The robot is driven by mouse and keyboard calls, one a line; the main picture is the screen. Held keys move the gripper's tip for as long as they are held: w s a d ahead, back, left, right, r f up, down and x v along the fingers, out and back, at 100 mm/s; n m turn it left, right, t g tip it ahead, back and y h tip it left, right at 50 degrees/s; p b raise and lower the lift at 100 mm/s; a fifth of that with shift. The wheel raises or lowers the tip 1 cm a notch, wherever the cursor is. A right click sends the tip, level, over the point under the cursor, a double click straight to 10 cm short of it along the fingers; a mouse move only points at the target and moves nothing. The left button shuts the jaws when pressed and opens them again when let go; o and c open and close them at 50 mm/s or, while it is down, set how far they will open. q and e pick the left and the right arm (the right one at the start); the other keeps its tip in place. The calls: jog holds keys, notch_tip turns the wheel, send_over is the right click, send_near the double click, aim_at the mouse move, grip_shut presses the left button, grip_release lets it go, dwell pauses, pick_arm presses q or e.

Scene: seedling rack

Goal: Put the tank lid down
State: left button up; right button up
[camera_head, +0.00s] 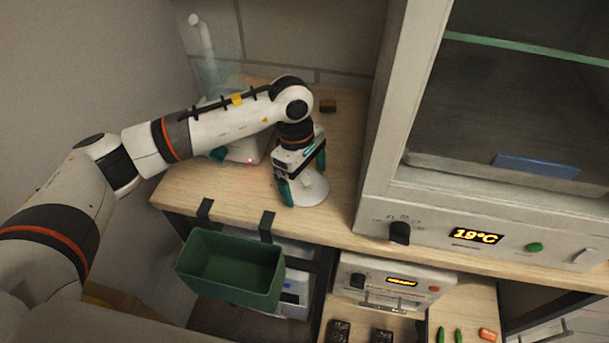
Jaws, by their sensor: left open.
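A round white piece, which looks like the tank lid (311,192), lies on the wooden counter (225,190), left of the large cabinet. My left gripper (303,178) points down right over it, with its teal fingers spread apart on either side. The gripper hides the lid's middle, and I cannot tell whether the fingers touch it. A clear, upright tank-like vessel (208,72) stands at the back left, partly behind my left arm. My right gripper is not in view.
A large cabinet (375,215) with a 19°C display stands close on the right. A white device (245,150) with a red light sits behind my left arm. A green bin (232,268) hangs at the counter's front edge.

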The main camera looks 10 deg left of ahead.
aim_at(298, 182)
pick_arm(q)
jog(key=shift+r, duration=0.25)
jog(key=shift+w+r, duration=0.1)
jog(key=shift+r, duration=0.25)
notch_tip(298, 182, up, 11)
jog(key=a+b, duration=0.1)
jog(key=shift+w+a+b, duration=0.25)
jog(key=shift+a+b, duration=0.1)
jog(key=shift+b, duration=0.05)
jog(key=shift+f, duration=0.1)
